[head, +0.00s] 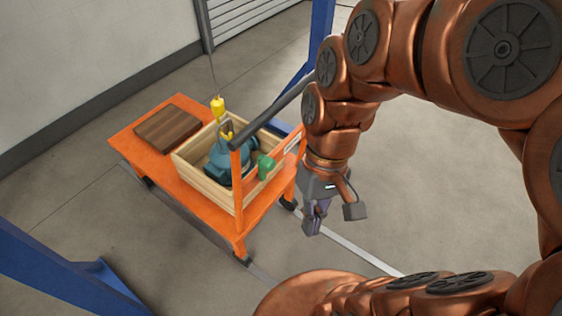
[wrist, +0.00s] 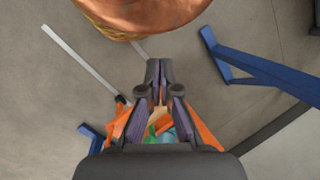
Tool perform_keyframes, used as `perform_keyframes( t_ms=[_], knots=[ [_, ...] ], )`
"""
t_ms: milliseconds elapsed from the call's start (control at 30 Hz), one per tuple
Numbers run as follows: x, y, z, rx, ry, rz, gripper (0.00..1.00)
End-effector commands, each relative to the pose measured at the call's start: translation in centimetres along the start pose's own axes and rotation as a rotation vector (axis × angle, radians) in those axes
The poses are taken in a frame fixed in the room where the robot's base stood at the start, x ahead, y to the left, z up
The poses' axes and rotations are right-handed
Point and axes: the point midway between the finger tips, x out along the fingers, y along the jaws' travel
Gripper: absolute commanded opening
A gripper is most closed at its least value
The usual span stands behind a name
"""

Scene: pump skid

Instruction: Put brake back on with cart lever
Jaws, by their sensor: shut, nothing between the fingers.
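The orange cart (head: 130,140) stands left of centre in the head view, with a dark push-handle bar (head: 270,112) across its near end. A small green part (head: 265,166) shows by the orange handle frame; I cannot tell whether it is the brake lever. My gripper (head: 311,228) is shut and empty, pointing down right of the cart's near end, apart from it. In the wrist view, the closed fingers (wrist: 160,66) are at the centre, with part of the orange cart (wrist: 205,136) and green below and behind them. No brake lever can be made out clearly.
A wooden crate (head: 222,193) on the cart holds a teal pump (head: 218,165). A brown board (head: 167,128) lies on the cart's far end. A yellow hook block (head: 217,106) hangs above the crate. Blue frame legs (head: 60,265) stand around; the floor right of my gripper is clear.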

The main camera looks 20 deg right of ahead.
Motion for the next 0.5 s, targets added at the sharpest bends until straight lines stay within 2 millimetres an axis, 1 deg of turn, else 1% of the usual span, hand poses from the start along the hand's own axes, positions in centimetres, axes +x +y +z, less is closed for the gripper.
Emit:
perform_keyframes(
  t_ms=[33,167,200,300,500],
  knots=[
    [1.0,-0.6,-1.3,-0.010,-0.023,-0.051,0.00],
    [1.6,-2.4,-3.9,-0.042,-0.072,-0.181,0.00],
    [1.6,-2.8,-4.8,-0.050,-0.080,-0.222,0.00],
    [1.8,-3.7,-6.8,-0.069,-0.109,-0.329,0.00],
    [1.7,-4.1,-11.4,-0.093,-0.136,-0.553,0.00]
  ],
)
